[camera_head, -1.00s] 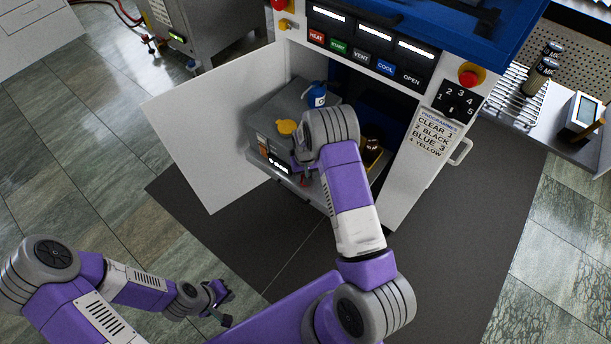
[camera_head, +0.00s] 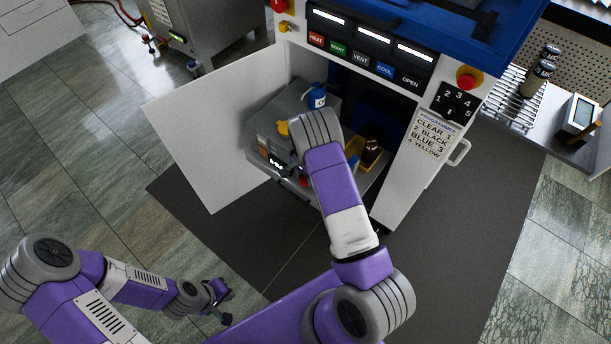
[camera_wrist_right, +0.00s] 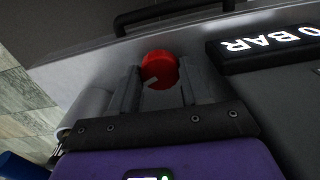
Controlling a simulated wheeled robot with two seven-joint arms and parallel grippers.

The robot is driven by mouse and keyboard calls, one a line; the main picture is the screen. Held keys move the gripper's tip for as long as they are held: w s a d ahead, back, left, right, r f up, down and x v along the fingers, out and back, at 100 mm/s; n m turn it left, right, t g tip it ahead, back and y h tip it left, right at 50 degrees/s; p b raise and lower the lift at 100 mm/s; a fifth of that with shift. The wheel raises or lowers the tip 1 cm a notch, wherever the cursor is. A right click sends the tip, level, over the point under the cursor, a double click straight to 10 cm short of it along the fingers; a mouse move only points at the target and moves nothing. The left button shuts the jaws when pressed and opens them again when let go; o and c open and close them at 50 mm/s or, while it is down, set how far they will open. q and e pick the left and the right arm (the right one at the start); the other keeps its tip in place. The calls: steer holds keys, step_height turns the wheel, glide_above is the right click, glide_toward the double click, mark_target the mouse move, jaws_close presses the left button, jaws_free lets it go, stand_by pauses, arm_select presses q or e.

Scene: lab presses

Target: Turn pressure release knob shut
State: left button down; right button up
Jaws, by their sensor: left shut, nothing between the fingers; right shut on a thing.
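The pressure release knob (camera_wrist_right: 160,70) is a round red knob with a pale mark, seen in the right wrist view on a grey unit. My right gripper (camera_wrist_right: 160,78) is shut on it, one finger on each side. In the head view my right wrist hides most of the gripper and knob, in front of the unit (camera_head: 293,103) inside the open cabinet. A display (camera_wrist_right: 265,46) reading "0 BAR", upside down, is beside the knob; its left digits are cut off. My left gripper (camera_head: 222,302) is shut and empty, low over the floor at the lower left.
A white cabinet door (camera_head: 210,140) stands open on the left. A blue bottle (camera_head: 316,97) and a yellow knob (camera_head: 283,128) are on the unit. A dark bar handle (camera_wrist_right: 170,12) is beyond the knob.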

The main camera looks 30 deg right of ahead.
steer(key=shift+m+p, duration=0.3)
steer(key=shift+m, duration=1.6)
steer(key=o, duration=1)
steer(key=shift+o, duration=0.2)
step_height(320, 180, up, 8)
steer(key=shift+f+p, duration=0.2)
steer(key=shift+p, duration=1.05)
